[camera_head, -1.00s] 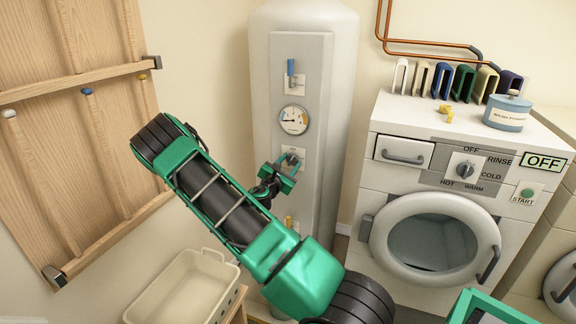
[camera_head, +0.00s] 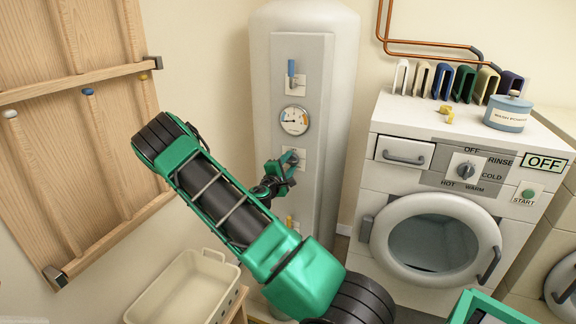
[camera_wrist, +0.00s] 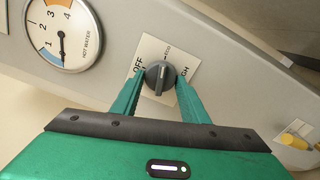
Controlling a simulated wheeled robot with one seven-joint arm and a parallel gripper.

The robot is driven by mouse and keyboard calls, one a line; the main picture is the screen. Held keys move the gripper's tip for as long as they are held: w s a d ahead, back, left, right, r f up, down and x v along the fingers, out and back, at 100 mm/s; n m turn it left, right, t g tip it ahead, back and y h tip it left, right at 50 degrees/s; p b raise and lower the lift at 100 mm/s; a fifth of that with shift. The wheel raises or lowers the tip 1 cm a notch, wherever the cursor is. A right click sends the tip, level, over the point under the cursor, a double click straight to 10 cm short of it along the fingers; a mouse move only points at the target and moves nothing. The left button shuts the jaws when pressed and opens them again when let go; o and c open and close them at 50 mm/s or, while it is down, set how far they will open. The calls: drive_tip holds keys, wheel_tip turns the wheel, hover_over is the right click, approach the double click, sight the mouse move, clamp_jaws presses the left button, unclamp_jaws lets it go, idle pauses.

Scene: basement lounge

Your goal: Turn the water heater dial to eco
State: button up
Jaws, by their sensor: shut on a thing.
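The water heater (camera_head: 262,90) is the tall white tank with a grey front panel in the head view. Its dark grey dial (camera_wrist: 159,77) sits on a white plate (camera_wrist: 150,46) in the wrist view. The plate reads OFF on the left and HIGH on the right, with a small, blurred word at the top. The dial's ridge runs roughly toward that top word; its exact setting is hard to read. My gripper (camera_wrist: 160,84) has its two green fingers on either side of the dial, shut on it. In the head view my gripper (camera_head: 286,166) mostly hides the dial.
A hot water gauge (camera_head: 294,120) and a blue-handled lever (camera_head: 291,74) are above the dial. A yellow valve handle (camera_wrist: 293,141) is close by in the wrist view. A washing machine (camera_head: 390,190) stands to the right, and a cream basin (camera_head: 170,300) is at lower left.

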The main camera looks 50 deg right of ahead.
drive_tip(key=shift+w+a+f+m, duration=0.15)
drive_tip(key=shift+w+a+m, duration=0.1)
drive_tip(key=shift+m, duration=0.35)
drive_tip(key=o, duration=1)
drive_tip(key=shift+s+d, duration=0.1)
drive_tip(key=v, duration=1)
drive_tip(key=shift+s+a, duration=0.1)
drive_tip(key=shift+a, duration=0.3)
